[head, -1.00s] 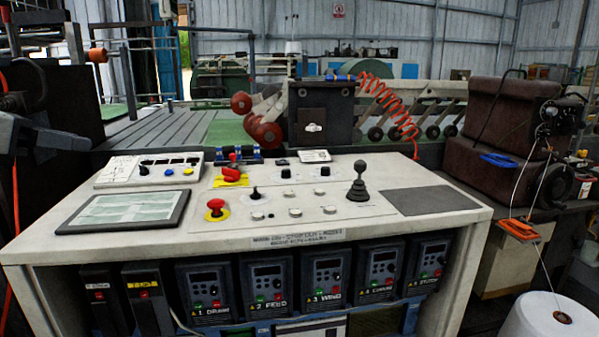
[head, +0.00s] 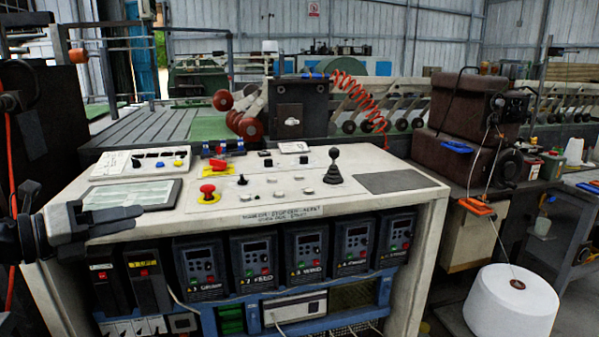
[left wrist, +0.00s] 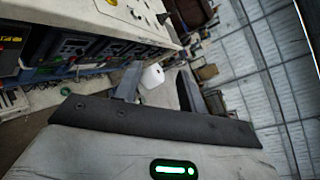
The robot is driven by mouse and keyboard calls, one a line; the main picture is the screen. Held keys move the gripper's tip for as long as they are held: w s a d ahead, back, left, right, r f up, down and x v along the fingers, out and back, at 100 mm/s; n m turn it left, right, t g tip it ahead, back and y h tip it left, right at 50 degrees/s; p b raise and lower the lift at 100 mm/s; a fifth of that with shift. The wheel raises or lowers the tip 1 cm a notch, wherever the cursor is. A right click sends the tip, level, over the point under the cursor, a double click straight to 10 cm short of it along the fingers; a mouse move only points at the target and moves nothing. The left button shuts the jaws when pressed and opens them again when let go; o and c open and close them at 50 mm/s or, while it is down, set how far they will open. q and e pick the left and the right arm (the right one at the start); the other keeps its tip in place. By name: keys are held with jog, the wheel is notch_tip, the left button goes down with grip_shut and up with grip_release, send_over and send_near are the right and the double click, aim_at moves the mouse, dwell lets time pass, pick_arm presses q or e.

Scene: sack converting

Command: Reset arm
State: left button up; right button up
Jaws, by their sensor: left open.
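My left gripper (head: 110,218) comes in from the left in the head view, in front of the left front edge of the control desk (head: 330,200). Its jaws are open and empty. In the left wrist view its two fingers (left wrist: 158,88) stand apart with nothing between them. My right gripper is not in view. The desk top carries a red mushroom button on a yellow base (head: 208,193), a red switch (head: 219,166), a black joystick (head: 334,168) and a tilted screen (head: 130,195).
Several numbered drive units (head: 252,265) sit under the desk top. A white thread cone (head: 512,302) stands on the floor at right, beside a bench with a brown machine (head: 465,115). A red coiled hose (head: 360,90) rises behind the desk. Floor shows between desk and cone.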

pick_arm(q)
jog(key=s+d+f+n+t+y, duration=0.25)
jog(key=d+f+n, duration=0.25)
jog(key=f+n, duration=0.4)
jog(key=s+d+f+n+t+y, duration=0.1)
jog(key=s+d+f+n, duration=0.3)
jog(key=f+n, duration=0.45)
jog(key=s+d+f+n+g+y, duration=0.2)
jog(key=s+d+f+n, duration=0.3)
jog(key=s+f+n, duration=0.2)
jog(key=s+d+f+n+g+y+p, duration=0.1)
jog(key=s+d+f+n+g, duration=0.2)
jog(key=n, duration=0.6)
jog(key=s+d+f, duration=0.2)
jog(key=s+f, duration=0.1)
jog(key=s, duration=0.1)
jog(key=shift+f+y, duration=0.35)
jog(key=shift+f, duration=0.05)
jog(key=shift+s, duration=0.1)
jog(key=shift+c, duration=0.5)
